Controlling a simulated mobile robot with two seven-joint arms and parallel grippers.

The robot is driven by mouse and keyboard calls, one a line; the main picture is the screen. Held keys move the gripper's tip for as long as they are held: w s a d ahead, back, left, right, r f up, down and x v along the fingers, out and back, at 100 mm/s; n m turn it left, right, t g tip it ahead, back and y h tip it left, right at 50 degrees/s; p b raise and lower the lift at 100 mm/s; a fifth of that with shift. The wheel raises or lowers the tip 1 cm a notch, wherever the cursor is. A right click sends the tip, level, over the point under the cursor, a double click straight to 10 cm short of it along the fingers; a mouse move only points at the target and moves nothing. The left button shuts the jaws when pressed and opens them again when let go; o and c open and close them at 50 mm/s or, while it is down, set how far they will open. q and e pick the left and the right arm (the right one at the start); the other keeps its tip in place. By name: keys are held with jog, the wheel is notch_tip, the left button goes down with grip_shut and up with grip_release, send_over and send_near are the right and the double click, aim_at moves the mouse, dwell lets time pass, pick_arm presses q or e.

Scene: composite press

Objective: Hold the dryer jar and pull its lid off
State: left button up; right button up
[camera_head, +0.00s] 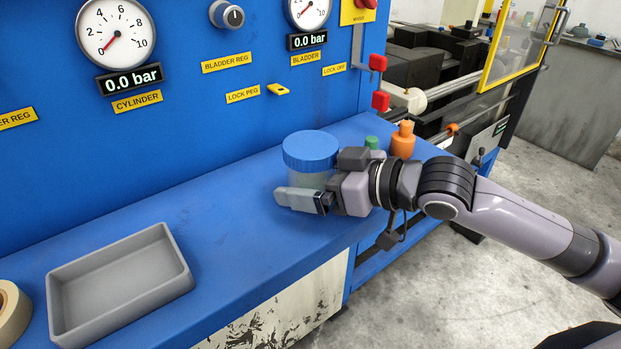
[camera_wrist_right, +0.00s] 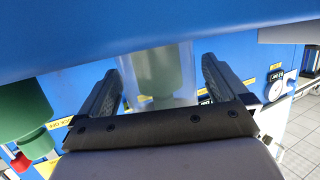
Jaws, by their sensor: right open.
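The dryer jar (camera_head: 309,180) stands upright on the blue bench, with a translucent body and a wide blue ribbed lid (camera_head: 311,149) on top. My right gripper (camera_head: 303,195) comes in from the right, low on the jar under the lid. Its near finger passes in front of the jar body; the far finger is hidden in the head view. In the right wrist view, the open fingers (camera_wrist_right: 162,82) lie on either side of the translucent body (camera_wrist_right: 168,72). I cannot tell whether either finger touches it. My left gripper is not in view.
A grey tray (camera_head: 174,263) and a tape roll (camera_head: 10,312) lie at the left of the bench (camera_head: 225,232). An orange bottle (camera_head: 402,141) and a green-topped item (camera_head: 371,142) stand close behind my right gripper. The blue gauge panel (camera_head: 180,130) rises behind. Bench between tray and jar is clear.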

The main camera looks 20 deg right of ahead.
aim_at(311, 144)
jog(key=shift+w, duration=0.1)
jog(key=c, duration=1.1)
jog(key=shift+r, duration=0.1)
notch_tip(311, 144, up, 20)
jog(key=p, duration=0.2)
jog(key=shift+p, duration=0.3)
jog(key=shift+o, duration=1.4)
jog(key=c, duration=0.7)
